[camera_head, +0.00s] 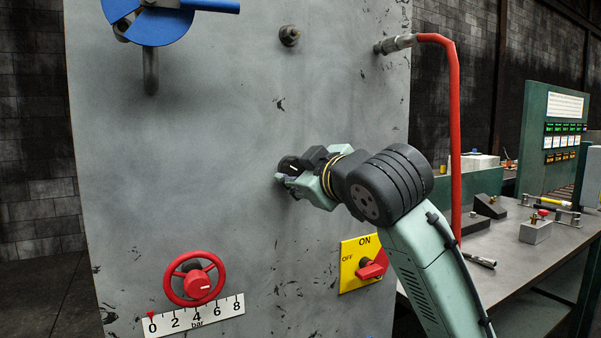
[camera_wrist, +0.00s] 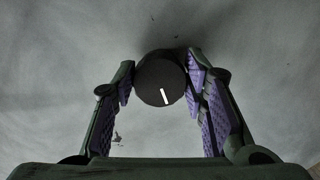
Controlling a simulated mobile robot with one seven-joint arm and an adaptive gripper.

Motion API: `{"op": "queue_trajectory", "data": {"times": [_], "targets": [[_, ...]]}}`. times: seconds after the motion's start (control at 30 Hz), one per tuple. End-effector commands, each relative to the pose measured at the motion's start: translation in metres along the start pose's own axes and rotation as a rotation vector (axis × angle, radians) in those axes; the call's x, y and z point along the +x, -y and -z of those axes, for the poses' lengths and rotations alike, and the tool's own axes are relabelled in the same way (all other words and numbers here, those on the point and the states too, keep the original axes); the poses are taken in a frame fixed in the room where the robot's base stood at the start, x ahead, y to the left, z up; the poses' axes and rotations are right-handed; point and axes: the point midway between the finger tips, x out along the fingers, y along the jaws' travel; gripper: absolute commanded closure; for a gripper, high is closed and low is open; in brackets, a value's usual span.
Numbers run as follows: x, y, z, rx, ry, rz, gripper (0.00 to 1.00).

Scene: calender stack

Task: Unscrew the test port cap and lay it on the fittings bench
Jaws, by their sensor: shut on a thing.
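The test port cap (camera_wrist: 158,82) is a round black cap with a white line on its face, against the grey panel (camera_wrist: 60,80) in the wrist view. My gripper (camera_wrist: 160,84) has its purple-padded fingers on both sides of the cap and is shut on it. In the head view my gripper (camera_head: 284,178) reaches to the middle of the panel, and the dark cap (camera_head: 290,165) shows partly between the fingers. Whether the cap is still on its thread cannot be told. The fittings bench (camera_head: 510,255) stands at the right, with several small fittings on it.
A red hose (camera_head: 454,130) hangs from a fitting at the panel's upper right. A yellow ON/OFF switch (camera_head: 362,262) and a red handwheel (camera_head: 195,280) sit below my gripper. A blue disc (camera_head: 158,25) is at upper left. Bare bench surface shows near its front edge.

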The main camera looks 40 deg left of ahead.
Motion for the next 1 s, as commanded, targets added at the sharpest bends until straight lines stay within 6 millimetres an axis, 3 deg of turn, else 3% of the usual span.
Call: {"op": "queue_trajectory", "data": {"times": [0.33, 0.53, 0.8, 1.0], "targets": [[0.0001, -0.0009, -0.0004, -0.075, 0.001, -0.013, 0.89], [-0.0001, -0.0012, -0.0003, -0.245, 0.001, -0.039, 0.89], [0.0001, -0.0011, -0.0002, -0.263, 0.001, -0.041, 0.89], [0.0001, -0.0019, -0.0004, -0.432, 0.002, -0.067, 0.89]]}}
